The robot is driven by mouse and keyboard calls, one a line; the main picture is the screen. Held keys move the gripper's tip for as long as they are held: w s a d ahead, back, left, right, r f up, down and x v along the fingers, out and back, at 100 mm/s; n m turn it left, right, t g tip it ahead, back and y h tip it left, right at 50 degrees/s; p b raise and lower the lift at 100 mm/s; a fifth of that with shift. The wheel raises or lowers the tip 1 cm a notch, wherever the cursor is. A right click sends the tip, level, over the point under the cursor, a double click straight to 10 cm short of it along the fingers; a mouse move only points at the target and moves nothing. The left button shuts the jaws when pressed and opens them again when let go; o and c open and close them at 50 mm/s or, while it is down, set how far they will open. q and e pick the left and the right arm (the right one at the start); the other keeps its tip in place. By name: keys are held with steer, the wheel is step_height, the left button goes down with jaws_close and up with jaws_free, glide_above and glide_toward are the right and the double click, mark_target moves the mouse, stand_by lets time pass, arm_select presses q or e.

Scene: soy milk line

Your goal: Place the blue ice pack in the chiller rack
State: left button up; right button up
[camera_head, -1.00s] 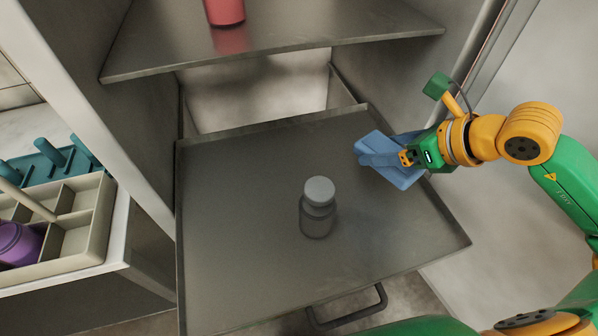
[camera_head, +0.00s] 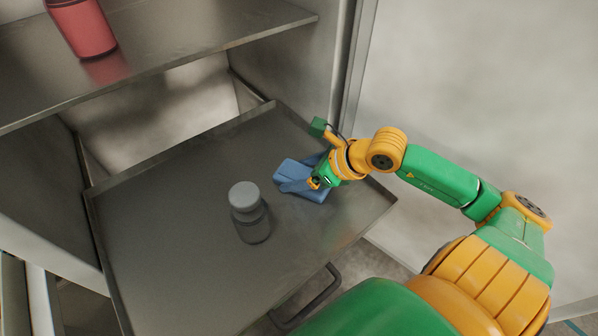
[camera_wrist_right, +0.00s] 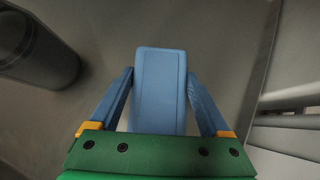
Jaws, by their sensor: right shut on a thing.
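The blue ice pack (camera_head: 292,171) is a flat blue block over the right part of the pulled-out metal tray (camera_head: 165,270) of the chiller. My right gripper (camera_head: 311,184) is shut on it. In the right wrist view the ice pack (camera_wrist_right: 160,85) stands out between the two blue fingers of the gripper (camera_wrist_right: 160,100), with the grey tray surface beyond it. I cannot tell whether the pack touches the tray. My left gripper is not in view.
A dark grey bottle with a light grey cap (camera_head: 251,218) stands on the tray, left of the ice pack. A red container (camera_head: 80,28) is on the upper shelf (camera_head: 185,40). The tray's left part is clear. A dark handle (camera_head: 308,300) is at its front.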

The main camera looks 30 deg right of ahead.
steer(key=o, duration=1.4)
steer(key=shift+r+p, duration=0.25)
steer(key=shift+p, duration=0.1)
steer(key=shift+s+d, duration=0.15)
steer(key=shift+s, duration=0.1)
steer(key=v, duration=1.1)
steer(key=shift+s+r, duration=0.1)
steer(key=shift+r, duration=0.1)
